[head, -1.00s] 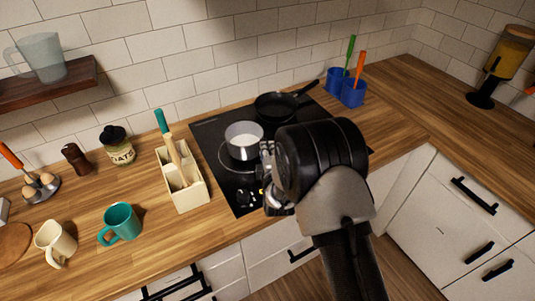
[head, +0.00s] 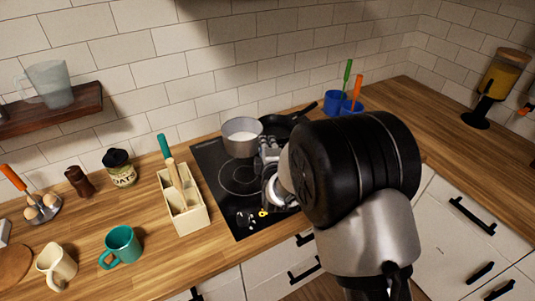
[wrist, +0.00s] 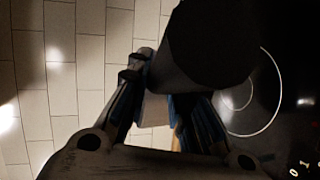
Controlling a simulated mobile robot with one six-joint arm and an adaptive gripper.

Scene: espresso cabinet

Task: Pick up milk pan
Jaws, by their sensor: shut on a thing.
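The milk pan (head: 241,143) is a small grey pot with white contents, held upright above the black hob (head: 213,163). The burner ring shows clear below it. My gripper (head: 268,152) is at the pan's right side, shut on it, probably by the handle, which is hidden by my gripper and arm. In the wrist view, the pan (wrist: 215,40) is a dark shape at the top, beyond the fingers of my gripper (wrist: 160,100).
A black frying pan (head: 286,126) sits behind on the hob. Blue cups (head: 334,103) with utensils stand at the back right. A cream utensil holder (head: 186,211) stands left of the hob, with a teal mug (head: 122,245) farther left. The right counter has free room.

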